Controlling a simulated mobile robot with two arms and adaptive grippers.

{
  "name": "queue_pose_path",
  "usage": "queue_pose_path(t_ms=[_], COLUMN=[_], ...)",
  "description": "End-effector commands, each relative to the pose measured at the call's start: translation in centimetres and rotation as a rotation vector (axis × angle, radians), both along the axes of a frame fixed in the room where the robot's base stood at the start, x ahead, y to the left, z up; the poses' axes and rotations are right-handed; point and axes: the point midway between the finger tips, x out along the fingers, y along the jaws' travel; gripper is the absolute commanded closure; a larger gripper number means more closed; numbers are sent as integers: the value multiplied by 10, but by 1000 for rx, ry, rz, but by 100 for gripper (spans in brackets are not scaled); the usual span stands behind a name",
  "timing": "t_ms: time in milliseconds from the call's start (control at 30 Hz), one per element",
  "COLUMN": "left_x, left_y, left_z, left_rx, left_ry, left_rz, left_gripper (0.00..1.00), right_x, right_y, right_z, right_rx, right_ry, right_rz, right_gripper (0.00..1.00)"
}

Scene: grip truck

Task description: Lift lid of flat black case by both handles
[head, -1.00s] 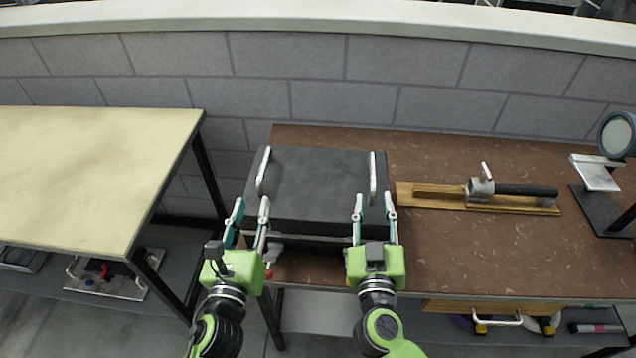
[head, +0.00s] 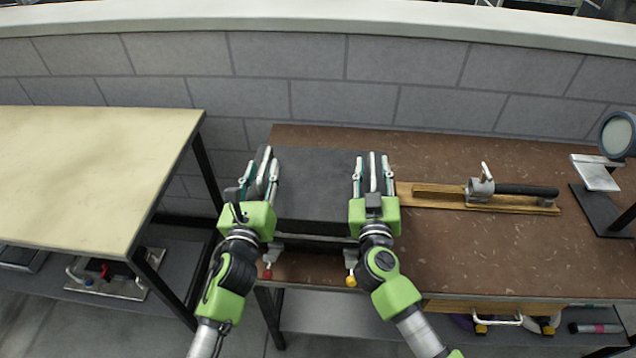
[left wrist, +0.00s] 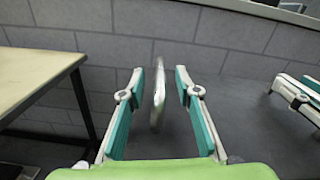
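The flat black case (head: 312,190) lies on the brown table with its lid down. A silver handle stands on each side of its lid. My left gripper (head: 259,176) is over the left handle (head: 265,155). In the left wrist view that handle (left wrist: 158,92) stands between the two open fingers (left wrist: 157,88), with gaps on both sides. My right gripper (head: 373,178) is at the right handle (head: 373,162), with its fingers apart on either side of it. Contact there cannot be made out. Latches with a red tip (head: 267,271) and a yellow tip (head: 350,280) show at the case's front.
A wooden board with a metal clamp and black bar (head: 510,190) lies right of the case. A round-headed stand (head: 612,140) is at the far right. A pale table (head: 90,170) stands left, across a gap. A grey block wall (head: 320,85) is behind.

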Motion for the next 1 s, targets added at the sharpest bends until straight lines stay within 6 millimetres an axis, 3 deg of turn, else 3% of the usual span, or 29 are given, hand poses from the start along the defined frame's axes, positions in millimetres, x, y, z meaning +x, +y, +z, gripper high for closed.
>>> queue_pose_path(t_ms=[33, 133, 167, 667, 1000], left_x=[0, 0, 0, 0, 1], left_y=[0, 0, 0, 0, 1], left_z=[0, 0, 0, 7, 36], left_rx=[0, 0, 0, -3, -3], left_ry=[0, 0, 0, -3, -2], left_rz=[0, 0, 0, 1, 3], left_gripper=[72, 98, 100, 100, 100], right_x=[0, 0, 0, 0, -1], right_y=[0, 0, 0, 1, 2], right_z=[0, 0, 0, 7, 36], right_rx=[0, 0, 0, 1, 1], right_ry=[0, 0, 0, -3, -2], right_rz=[0, 0, 0, 2, 4], right_gripper=[72, 98, 100, 100, 100])
